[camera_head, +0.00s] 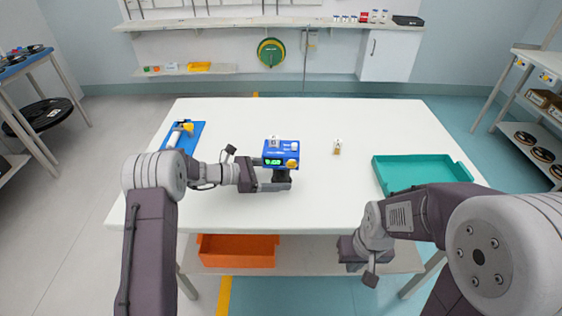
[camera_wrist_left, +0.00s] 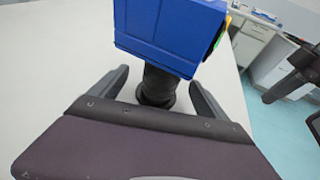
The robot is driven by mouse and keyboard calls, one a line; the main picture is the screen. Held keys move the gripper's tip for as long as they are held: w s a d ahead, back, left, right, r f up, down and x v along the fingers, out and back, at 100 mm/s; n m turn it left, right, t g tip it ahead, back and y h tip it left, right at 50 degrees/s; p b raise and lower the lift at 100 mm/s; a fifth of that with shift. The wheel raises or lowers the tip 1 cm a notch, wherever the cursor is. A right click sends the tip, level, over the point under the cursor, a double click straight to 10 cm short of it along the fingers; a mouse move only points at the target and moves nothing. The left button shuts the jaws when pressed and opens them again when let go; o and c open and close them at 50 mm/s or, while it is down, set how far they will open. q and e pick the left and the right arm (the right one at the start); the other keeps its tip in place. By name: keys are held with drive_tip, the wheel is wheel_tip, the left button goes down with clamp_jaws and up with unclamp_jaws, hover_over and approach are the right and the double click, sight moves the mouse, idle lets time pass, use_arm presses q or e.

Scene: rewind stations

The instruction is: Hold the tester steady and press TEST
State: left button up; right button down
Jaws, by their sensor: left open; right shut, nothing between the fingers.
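The tester (camera_head: 281,152) is a blue box with a lit green display and yellow parts on its front, standing near the middle of the white table. I cannot read which part is TEST. In the left wrist view the box (camera_wrist_left: 170,32) sits on a black round post (camera_wrist_left: 157,86). My left gripper (camera_wrist_left: 160,79) is open, with one finger on each side of the post and gaps visible. In the head view my left gripper (camera_head: 281,181) is low at the tester's base. My right gripper (camera_head: 352,252) is shut and empty near the table's front edge, its fingertips unclear.
A small tan-and-white item (camera_head: 337,147) stands right of the tester. A teal tray (camera_head: 413,160) lies at the table's right, and a blue mat (camera_head: 190,137) with a yellow-and-white tool at its left. An orange bin (camera_head: 237,252) is below. The table's back is clear.

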use_arm(q)
drive_tip(key=shift+w+d+f, duration=0.1)
drive_tip(key=shift+d, duration=0.15)
drive_tip(key=c, duration=1.4)
idle(0.9)
